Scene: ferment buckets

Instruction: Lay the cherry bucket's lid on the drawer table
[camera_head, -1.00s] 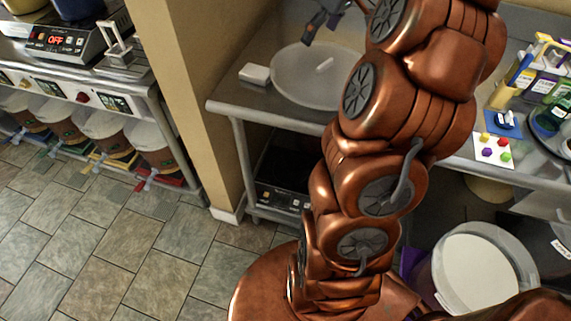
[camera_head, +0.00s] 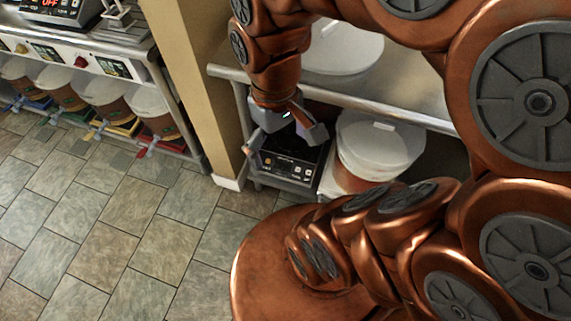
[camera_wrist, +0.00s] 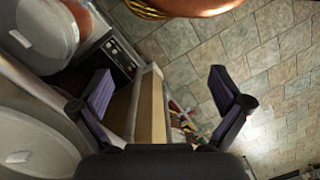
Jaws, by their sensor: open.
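A pale round lid (camera_head: 345,52) lies flat on the steel table (camera_head: 402,108), partly hidden by my arm. In the wrist view this lid (camera_wrist: 35,135) fills the lower left, with a small handle on it. A bucket (camera_head: 352,178) with brownish-red contents and a white handled lid (camera_head: 380,145) stands below the tabletop; this lid also shows in the wrist view (camera_wrist: 45,28). No readable label tells which bucket is the cherry one. My gripper (camera_head: 285,140) is open and empty, in front of the table's left end; its spread fingers (camera_wrist: 160,92) touch nothing.
A black scale (camera_head: 290,165) sits on the lower shelf beside the bucket. A tan wall post (camera_head: 195,80) stands to the left. Several lidded buckets (camera_head: 148,104) line a low shelf at far left. The tiled floor (camera_head: 110,220) between is clear.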

